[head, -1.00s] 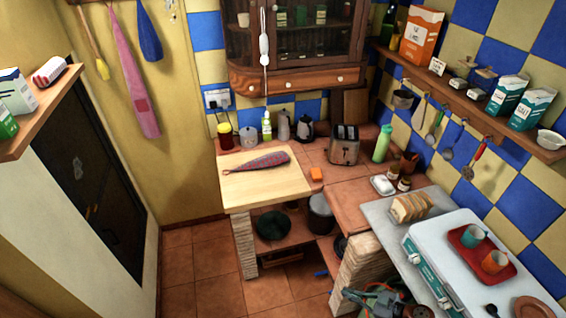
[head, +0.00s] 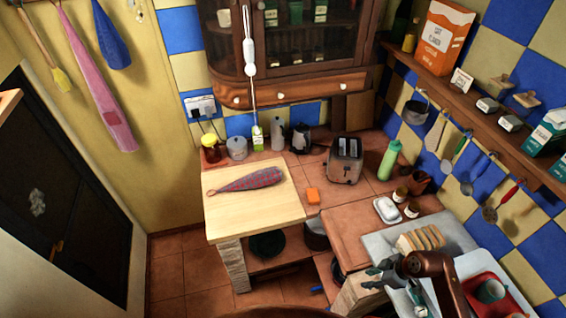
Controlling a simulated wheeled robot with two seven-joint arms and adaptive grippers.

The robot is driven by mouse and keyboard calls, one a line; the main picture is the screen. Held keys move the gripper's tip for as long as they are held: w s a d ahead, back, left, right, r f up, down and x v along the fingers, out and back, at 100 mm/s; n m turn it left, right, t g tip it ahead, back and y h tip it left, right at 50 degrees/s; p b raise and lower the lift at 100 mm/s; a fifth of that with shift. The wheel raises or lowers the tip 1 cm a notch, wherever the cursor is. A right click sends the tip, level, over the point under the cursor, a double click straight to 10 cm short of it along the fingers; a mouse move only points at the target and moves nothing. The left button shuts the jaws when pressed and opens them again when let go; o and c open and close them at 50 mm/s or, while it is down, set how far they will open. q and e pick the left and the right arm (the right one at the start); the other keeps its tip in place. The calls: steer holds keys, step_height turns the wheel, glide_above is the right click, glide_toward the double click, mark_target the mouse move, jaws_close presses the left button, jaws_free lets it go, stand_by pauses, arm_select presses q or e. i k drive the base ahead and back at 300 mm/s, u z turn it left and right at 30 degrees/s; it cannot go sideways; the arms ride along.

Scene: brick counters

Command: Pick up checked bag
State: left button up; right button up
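The checked bag (head: 252,180) is a long, tapering bag with a red and blue-grey check. It lies flat on the pale wooden board (head: 270,220) at the counter's corner, with its narrow end to the left. My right gripper (head: 366,278) is at the lower right, beside the worktop edge and well apart from the bag. Its fingers look spread and hold nothing that I can see. My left gripper is not in view.
A kettle and jars line the wall. Sliced bread (head: 420,240) and a red tray (head: 482,300) are at right. A cabinet (head: 290,85) overhangs the back counter.

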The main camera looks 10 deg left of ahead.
mark_target(267, 176)
steer(key=u, duration=0.7)
steer(key=i, duration=1.4)
steer(key=u, duration=0.9)
